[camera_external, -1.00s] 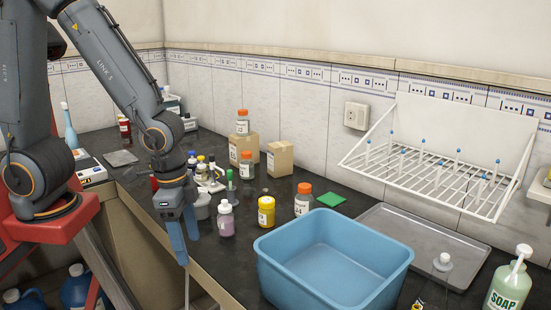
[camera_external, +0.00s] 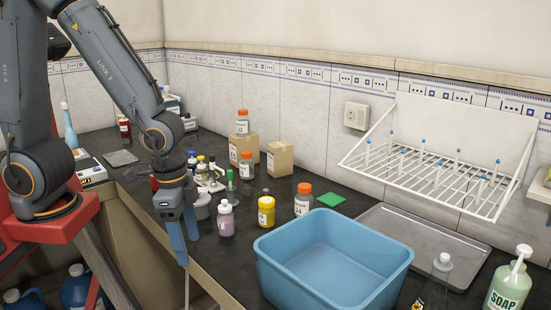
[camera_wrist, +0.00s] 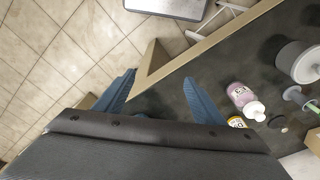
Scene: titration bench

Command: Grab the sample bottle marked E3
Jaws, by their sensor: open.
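Several labelled bottles stand on the dark bench, but I cannot read for certain which is marked E3. A pinkish-purple bottle with a white cap (camera_external: 226,222) is closest to my gripper (camera_external: 187,246). It also shows in the wrist view (camera_wrist: 239,94), right of the fingers, its label too small to read surely. Beside it are a yellow bottle (camera_external: 266,214) and a white bottle with an orange cap (camera_external: 302,203). Another orange-capped bottle (camera_external: 246,170) stands farther back. My gripper (camera_wrist: 160,98) points down, open and empty, near the bench's front edge, apart from the bottles.
A blue basin (camera_external: 330,262) stands right of the bottles, with a grey tray (camera_external: 425,232) behind it. Cardboard boxes (camera_external: 280,158) stand near the wall, one bearing an orange-capped bottle (camera_external: 242,123). Small capped bottles crowd behind my gripper. A green pad (camera_external: 331,200) lies flat.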

